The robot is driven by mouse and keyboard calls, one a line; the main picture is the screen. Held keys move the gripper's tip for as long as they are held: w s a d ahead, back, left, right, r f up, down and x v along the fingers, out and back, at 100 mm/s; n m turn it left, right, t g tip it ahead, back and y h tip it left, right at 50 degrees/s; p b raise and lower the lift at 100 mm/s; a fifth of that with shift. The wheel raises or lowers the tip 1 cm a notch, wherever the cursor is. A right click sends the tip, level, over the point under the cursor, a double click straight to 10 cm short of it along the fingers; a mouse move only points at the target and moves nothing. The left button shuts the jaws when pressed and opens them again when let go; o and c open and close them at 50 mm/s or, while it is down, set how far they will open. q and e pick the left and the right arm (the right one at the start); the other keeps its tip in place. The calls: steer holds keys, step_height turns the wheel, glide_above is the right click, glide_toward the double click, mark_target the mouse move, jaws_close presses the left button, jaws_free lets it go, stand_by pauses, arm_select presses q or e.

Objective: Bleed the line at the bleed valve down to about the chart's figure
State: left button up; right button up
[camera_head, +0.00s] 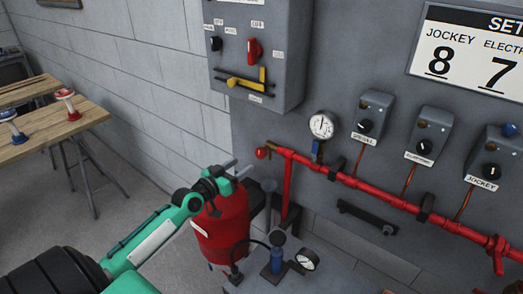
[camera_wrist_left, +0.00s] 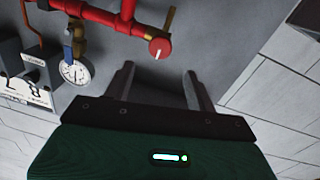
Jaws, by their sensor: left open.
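The bleed valve's round red knob (camera_head: 262,153) is at the left end of the red pipe (camera_head: 380,190). In the left wrist view the knob (camera_wrist_left: 160,48) has a white mark and sits just beyond my fingertips. My left gripper (camera_head: 240,170) is open and empty, a little below and left of the knob; its two fingers (camera_wrist_left: 158,78) show apart, with no contact visible. The white round gauge (camera_head: 321,125) stands above the pipe; its reading is too small to tell. The chart (camera_head: 470,50) shows JOCKEY 8 and a 7 under a cut-off "ELECTR" heading. My right gripper is not in view.
Grey switch boxes (camera_head: 372,115) sit along the wall panel above the pipe. A grey cabinet (camera_head: 280,80) with a red handle and yellow lever is above the knob. A red tank (camera_head: 222,225) stands below my left gripper. A wooden table (camera_head: 50,135) is at left.

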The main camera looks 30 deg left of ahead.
mark_target(259, 154)
arm_select(q)
steer(key=w, duration=0.2)
steer(key=w+p, duration=0.1)
steer(key=w, duration=0.1)
steer(key=w+d, duration=0.1)
steer(key=w, duration=0.1)
steer(key=shift+w, duration=0.25)
steer(key=w+p, duration=0.1)
steer(key=w, duration=0.2)
steer(key=shift+d, duration=0.2)
steer(key=shift+w+d+f, duration=0.1)
steer(key=shift+w, duration=0.55)
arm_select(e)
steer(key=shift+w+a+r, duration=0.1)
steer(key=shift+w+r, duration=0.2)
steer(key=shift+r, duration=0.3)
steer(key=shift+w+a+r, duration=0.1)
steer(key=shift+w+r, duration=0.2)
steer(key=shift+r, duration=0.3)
arm_select(q)
steer(key=c, duration=1)
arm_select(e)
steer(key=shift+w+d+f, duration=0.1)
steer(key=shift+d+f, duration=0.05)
